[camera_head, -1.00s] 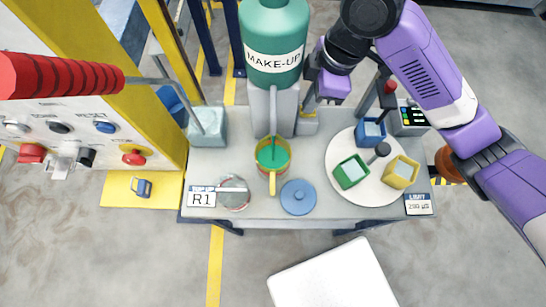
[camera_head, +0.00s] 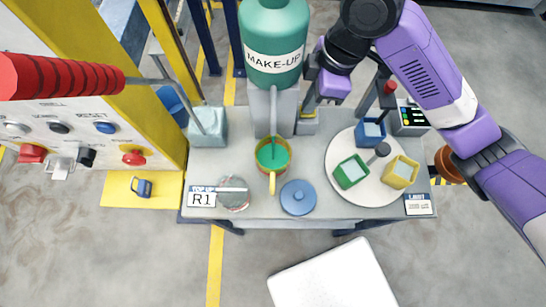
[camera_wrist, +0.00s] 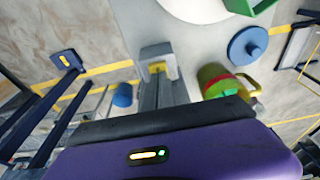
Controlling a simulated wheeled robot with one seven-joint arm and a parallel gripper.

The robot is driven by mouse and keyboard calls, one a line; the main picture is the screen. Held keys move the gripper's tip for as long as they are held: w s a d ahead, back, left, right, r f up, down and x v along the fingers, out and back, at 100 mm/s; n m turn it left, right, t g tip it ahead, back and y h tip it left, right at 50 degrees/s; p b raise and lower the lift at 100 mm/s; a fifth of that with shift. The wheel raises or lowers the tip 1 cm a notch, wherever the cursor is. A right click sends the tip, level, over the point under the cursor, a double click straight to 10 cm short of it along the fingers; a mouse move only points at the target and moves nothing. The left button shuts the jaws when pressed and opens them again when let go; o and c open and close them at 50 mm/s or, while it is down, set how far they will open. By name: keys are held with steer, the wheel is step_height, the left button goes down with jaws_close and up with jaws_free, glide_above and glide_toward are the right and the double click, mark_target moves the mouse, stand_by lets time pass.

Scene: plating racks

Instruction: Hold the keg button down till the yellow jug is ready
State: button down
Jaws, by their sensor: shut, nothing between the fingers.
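The green keg marked MAKE-UP (camera_head: 275,25) stands at the back of the bench. A thin spout or stream runs from it down to the yellow jug (camera_head: 272,186), which stands below with its handle towards the front. Green shows inside the jug; its level is hard to judge. The jug also shows in the wrist view (camera_wrist: 246,84). My gripper (camera_head: 307,108) is shut and empty, right of the keg's grey stand. Its fingertips (camera_wrist: 160,84) point at a yellow part (camera_wrist: 157,67) on a grey block, perhaps the button. I cannot tell whether it is pressed.
A round white tray (camera_head: 340,185) with blue, green and yellow cups stands right of the jug. A blue lid (camera_head: 298,197), a clear round dish (camera_head: 233,193) and an R1 card (camera_head: 201,198) lie near the front edge. A panel with buttons (camera_head: 80,140) is at left.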

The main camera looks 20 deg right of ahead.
step_height(320, 180, up, 7)
steer(key=p, duration=0.6)
stand_by(0.4)
